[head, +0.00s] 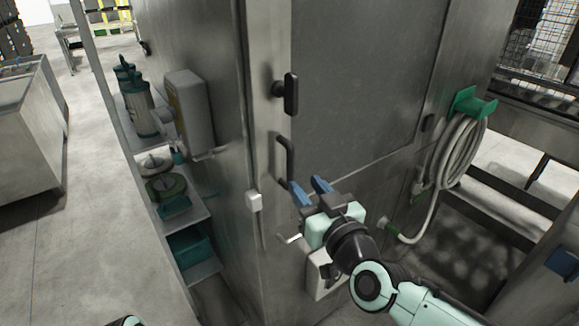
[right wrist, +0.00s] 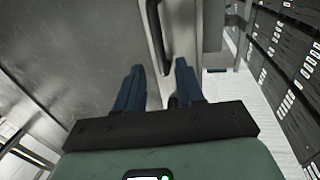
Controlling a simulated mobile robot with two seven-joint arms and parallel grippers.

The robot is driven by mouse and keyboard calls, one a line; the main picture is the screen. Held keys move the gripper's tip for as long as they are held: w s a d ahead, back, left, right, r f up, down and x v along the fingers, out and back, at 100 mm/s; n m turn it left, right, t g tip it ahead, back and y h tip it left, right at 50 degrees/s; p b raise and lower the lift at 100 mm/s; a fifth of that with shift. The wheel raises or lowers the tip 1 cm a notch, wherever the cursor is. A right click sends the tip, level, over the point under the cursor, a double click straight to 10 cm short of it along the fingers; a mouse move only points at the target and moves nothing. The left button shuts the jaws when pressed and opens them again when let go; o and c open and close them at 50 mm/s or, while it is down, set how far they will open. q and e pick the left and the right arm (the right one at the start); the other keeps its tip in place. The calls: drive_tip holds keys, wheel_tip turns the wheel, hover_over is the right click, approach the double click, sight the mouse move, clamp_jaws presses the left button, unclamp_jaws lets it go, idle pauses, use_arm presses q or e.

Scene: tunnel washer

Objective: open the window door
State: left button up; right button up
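The window door (head: 365,75) is a large grey panel on the steel machine and looks closed. A dark vertical bar handle (head: 285,160) sits near its left edge, below a black latch knob (head: 290,93). My right gripper (head: 309,187) is open, its two blue fingers pointing up towards the panel just below and right of the handle. In the right wrist view the handle (right wrist: 157,38) lies beyond the fingertips, roughly between them in the picture. Nothing is between the fingers (right wrist: 159,68). My left gripper is not in view.
A coiled hose (head: 460,152) hangs on a green holder (head: 474,103) at the right. A grey box (head: 189,112) sticks out from the left side, above shelves with green items (head: 167,186). The floor (head: 95,180) at the left is clear.

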sight(292, 168)
drive_tip(key=x, duration=0.8)
drive_tip(key=shift+w, duration=0.2)
clamp_jaws()
